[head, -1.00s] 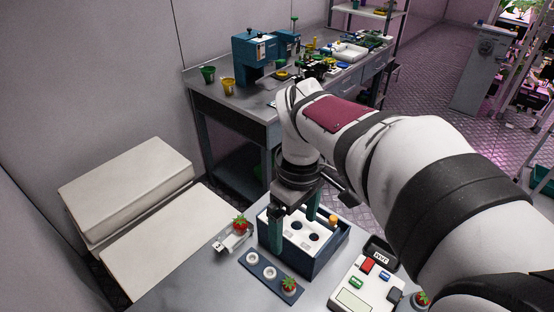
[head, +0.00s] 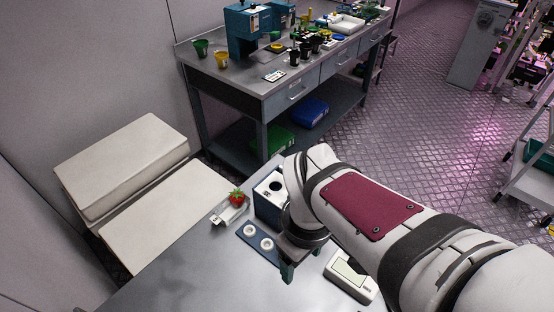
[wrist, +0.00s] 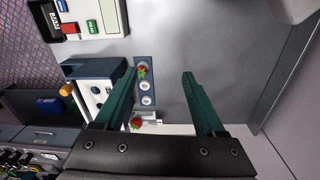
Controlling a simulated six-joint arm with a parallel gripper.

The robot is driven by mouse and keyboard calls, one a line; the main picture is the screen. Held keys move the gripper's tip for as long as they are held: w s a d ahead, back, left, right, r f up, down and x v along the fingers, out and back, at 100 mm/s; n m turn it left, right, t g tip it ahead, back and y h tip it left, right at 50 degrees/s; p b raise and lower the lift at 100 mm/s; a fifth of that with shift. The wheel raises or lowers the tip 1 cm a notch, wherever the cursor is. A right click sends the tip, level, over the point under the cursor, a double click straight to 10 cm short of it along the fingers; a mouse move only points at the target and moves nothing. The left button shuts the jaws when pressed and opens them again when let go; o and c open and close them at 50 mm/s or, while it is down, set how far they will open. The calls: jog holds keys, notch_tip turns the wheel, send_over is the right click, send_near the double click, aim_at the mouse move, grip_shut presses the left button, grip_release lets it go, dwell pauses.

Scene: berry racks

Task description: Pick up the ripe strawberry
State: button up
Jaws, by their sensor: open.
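A red strawberry with green leaves (head: 236,197) sits on a small white holder (head: 222,214) on the table; both also show in the wrist view, the strawberry (wrist: 136,122) beside the left finger. A second red strawberry (wrist: 142,71) sits at the end of a blue strip with round white seats (wrist: 147,100), close to the left fingertip; my arm hides it in the head view. My gripper (wrist: 159,74) is open with nothing between its green fingers. In the head view it points down at the table (head: 287,272), in front of the blue strip (head: 249,231).
A dark blue box with a white holed top (head: 270,187) stands behind the strip, partly hidden by my arm. A white device (head: 350,273) lies to the right. Bare table spreads left and front. A workbench (head: 260,80) stands behind, white blocks (head: 125,165) at left.

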jog(key=w+a+f+n+t, duration=0.1)
jog(key=w+a+f+n, duration=0.25)
jog(key=w+n, duration=0.6)
jog(key=shift+n+h, duration=0.4)
jog(key=shift+n, duration=0.45)
jog(key=f, duration=0.5)
jog(key=d+f, duration=0.1)
jog(key=f, duration=0.4)
jog(key=d+f, duration=0.1)
jog(key=f, duration=0.3)
jog(key=shift+w+d+f, duration=0.1)
jog(key=shift+d+f, duration=0.1)
jog(key=shift+f, duration=0.2)
jog(key=c, duration=0.7)
